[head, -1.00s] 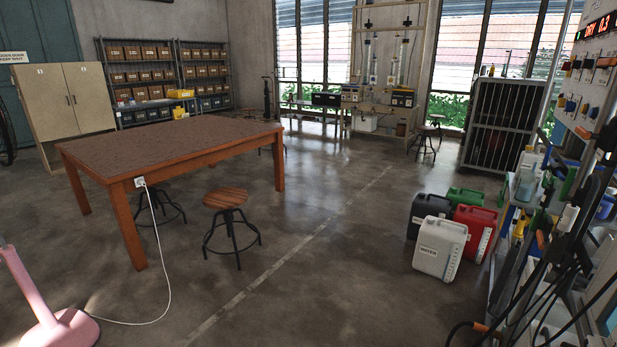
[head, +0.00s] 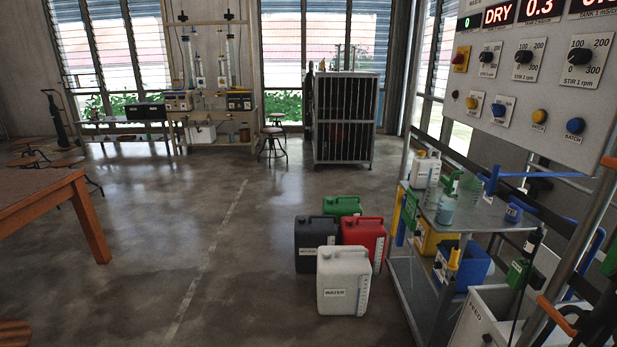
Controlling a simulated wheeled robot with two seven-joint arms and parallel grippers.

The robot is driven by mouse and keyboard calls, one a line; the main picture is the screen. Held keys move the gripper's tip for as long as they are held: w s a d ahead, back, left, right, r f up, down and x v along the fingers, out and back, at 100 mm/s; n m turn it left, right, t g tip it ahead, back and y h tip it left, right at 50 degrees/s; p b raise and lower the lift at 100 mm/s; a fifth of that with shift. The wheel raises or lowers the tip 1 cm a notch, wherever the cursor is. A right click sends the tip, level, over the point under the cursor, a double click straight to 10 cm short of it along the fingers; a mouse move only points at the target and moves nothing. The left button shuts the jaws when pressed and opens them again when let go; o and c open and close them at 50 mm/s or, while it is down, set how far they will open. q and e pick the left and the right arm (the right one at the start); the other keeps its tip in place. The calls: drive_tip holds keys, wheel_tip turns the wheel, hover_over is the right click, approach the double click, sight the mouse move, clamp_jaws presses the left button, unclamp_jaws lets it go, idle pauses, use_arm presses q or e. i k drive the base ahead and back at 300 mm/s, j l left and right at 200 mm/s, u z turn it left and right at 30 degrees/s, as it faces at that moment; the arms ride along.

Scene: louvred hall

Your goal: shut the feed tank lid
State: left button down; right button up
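At the lower right of the head view, a white tank (head: 465,330) carries a partly visible label that seems to read "FEED". It is cut off by the bottom edge and partly covered by dark hoses and orange-tipped parts. I cannot make out its lid or tell whether it is open or shut. Neither of my grippers is in view.
A steel trolley (head: 405,290) with bottles and bins stands left of the tank. A control panel (head: 535,95) hangs above. White, black, red and green jerrycans (head: 342,282) stand on the floor. A wooden table (head: 35,195) is at left. The floor between is clear.

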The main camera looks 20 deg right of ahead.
sight(545, 260)
drive_tip(key=i+l+z, duration=0.15)
drive_tip(key=i+z, duration=0.65)
drive_tip(key=i+j+z, duration=0.1)
drive_tip(key=i+z, duration=0.35)
drive_tip(key=i+j+z, duration=0.2)
drive_tip(key=z, duration=0.2)
drive_tip(key=i, duration=0.05)
